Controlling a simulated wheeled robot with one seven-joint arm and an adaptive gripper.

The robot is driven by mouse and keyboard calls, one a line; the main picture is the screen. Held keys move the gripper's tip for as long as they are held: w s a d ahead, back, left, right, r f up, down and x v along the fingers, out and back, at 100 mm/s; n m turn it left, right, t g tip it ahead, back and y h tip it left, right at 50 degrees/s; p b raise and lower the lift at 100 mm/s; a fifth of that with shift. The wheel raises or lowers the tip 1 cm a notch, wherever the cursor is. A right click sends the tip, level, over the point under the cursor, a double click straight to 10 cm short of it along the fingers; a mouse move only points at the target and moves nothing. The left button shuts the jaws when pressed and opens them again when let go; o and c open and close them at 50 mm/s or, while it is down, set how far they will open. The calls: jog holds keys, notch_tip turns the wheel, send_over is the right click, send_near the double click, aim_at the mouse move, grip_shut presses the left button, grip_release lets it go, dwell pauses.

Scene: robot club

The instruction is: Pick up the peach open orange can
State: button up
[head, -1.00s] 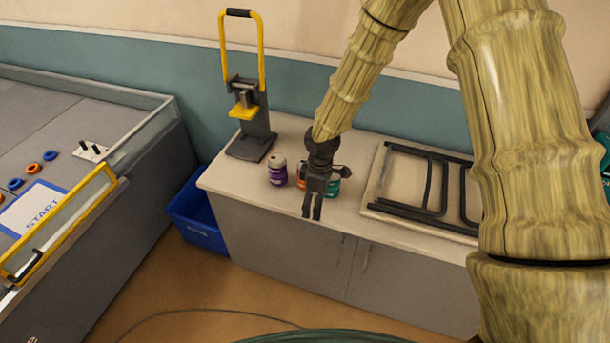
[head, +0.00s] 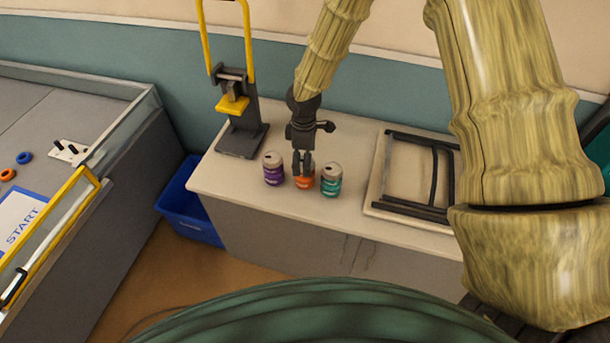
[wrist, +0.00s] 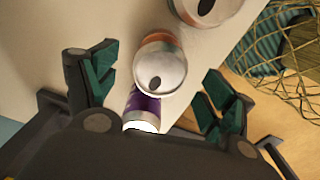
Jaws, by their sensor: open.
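The orange can (head: 304,182) stands upright on the counter (head: 345,210), between a purple can (head: 273,168) and a teal can (head: 331,180). My gripper (head: 303,165) is over the orange can in the head view and hides its upper part. In the wrist view the orange can (wrist: 160,66) shows its silver top with a dark opening, out ahead between the open fingers of my gripper (wrist: 160,95). The purple can (wrist: 143,107) is partly behind my gripper body there. The fingers hold nothing.
A yellow-handled press (head: 238,105) stands at the left end of the counter. A black frame on a board (head: 385,185) lies to the right. A blue bin (head: 188,205) is on the floor. The cans stand close together.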

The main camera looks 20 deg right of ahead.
aim_at(307, 184)
jog(key=f, duration=0.2)
jog(key=shift+w+f, duration=0.35)
jog(key=shift+f, duration=0.05)
jog(key=shift+s+f+p, duration=0.15)
jog(key=shift+s+p, duration=0.15)
jog(key=shift+p, duration=0.2)
jog(key=shift+f+p, duration=1.05)
jog(key=shift+f, duration=1.45)
jog(key=c, duration=0.8)
